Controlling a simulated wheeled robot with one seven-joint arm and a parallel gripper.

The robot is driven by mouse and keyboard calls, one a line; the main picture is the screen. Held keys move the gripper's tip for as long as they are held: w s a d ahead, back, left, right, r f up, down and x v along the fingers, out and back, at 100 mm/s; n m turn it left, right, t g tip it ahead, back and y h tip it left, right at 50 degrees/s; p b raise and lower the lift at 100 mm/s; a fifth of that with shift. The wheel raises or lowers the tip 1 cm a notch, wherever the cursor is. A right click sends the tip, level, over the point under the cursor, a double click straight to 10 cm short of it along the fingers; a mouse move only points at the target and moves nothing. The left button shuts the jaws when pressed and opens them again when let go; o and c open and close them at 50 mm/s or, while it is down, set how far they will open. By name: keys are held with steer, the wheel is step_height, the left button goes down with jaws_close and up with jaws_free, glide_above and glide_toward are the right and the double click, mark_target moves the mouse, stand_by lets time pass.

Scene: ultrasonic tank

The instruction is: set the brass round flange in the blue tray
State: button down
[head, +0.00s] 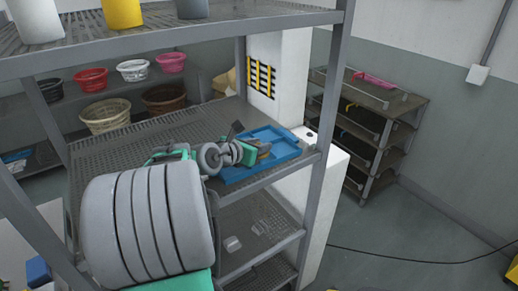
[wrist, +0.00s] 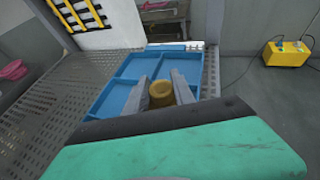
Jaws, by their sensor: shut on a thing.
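The blue tray (head: 287,150) lies on the middle perforated shelf, near its right end. In the wrist view the tray (wrist: 112,98) shows low walls and dividers that split it into compartments. My gripper (wrist: 168,86) is shut on the brass round flange (wrist: 160,94), which sits between the two grey fingers as a short yellow-brown cylinder. In the head view my gripper (head: 264,150) reaches over the tray from the left, and the flange is mostly hidden by the fingers. I cannot tell whether the flange touches the tray floor.
Shelf posts stand close by, including the right front post (head: 332,100), and an upper shelf (head: 160,35) with containers is overhead. Baskets (head: 105,115) stand at the back left. A white block with a yellow-and-black grille (head: 262,77) rises behind the tray. The shelf left of the tray is mostly bare.

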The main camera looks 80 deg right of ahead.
steer(key=shift+f, duration=0.8)
steer(key=shift+f, duration=0.15)
steer(key=c, duration=1.3)
jaws_free()
steer(key=shift+a, duration=0.1)
steer(key=shift+c, duration=0.2)
steer(key=shift+w+a+r, duration=0.15)
steer(key=shift+a+r, duration=0.05)
steer(key=b+v, duration=0.1)
steer(key=v, duration=1)
steer(key=shift+a, duration=0.25)
